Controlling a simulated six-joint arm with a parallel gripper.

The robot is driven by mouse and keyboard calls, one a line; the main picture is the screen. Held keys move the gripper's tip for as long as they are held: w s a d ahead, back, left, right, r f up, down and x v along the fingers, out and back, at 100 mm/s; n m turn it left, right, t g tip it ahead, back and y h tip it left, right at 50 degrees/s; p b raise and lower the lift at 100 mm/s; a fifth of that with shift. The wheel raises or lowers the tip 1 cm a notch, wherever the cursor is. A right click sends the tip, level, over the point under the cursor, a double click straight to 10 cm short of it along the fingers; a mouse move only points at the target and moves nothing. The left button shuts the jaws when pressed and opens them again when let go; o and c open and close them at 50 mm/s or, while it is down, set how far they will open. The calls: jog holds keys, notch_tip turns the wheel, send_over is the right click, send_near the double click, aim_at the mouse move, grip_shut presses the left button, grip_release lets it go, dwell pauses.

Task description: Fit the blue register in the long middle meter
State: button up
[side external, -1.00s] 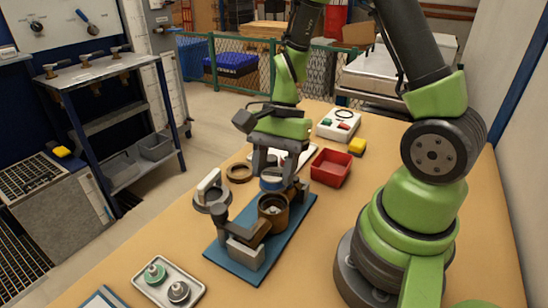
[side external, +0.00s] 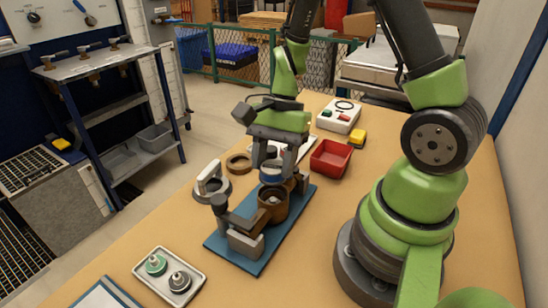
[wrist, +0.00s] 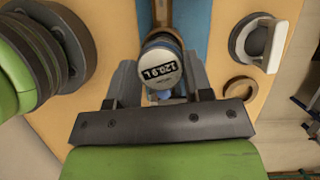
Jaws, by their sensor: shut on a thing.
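The blue register (side external: 271,173) is a short round cap with a blue rim. In the wrist view, its white face with a dark number display (wrist: 160,69) points at the camera. My gripper (side external: 275,167) is shut on it, with one finger on each side. The long middle meter (side external: 273,208) is a brown, cup-shaped body with pipe ends, on a blue board (side external: 229,257). The register is over the meter's open cup, seemingly apart from it in the side view. In the wrist view the register hides most of the cup.
A grey ring with a white handle (side external: 209,182) and a brown ring (side external: 238,162) lie left of the board. A red bin (side external: 331,158) and a button box (side external: 338,115) stand behind right. A tray (side external: 150,286) holding a green and a grey part lies in front.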

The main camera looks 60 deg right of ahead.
jog(key=shift+f, duration=2.25)
dwell(1.3)
jog(key=o, duration=1.5)
jog(key=shift+r, duration=3.55)
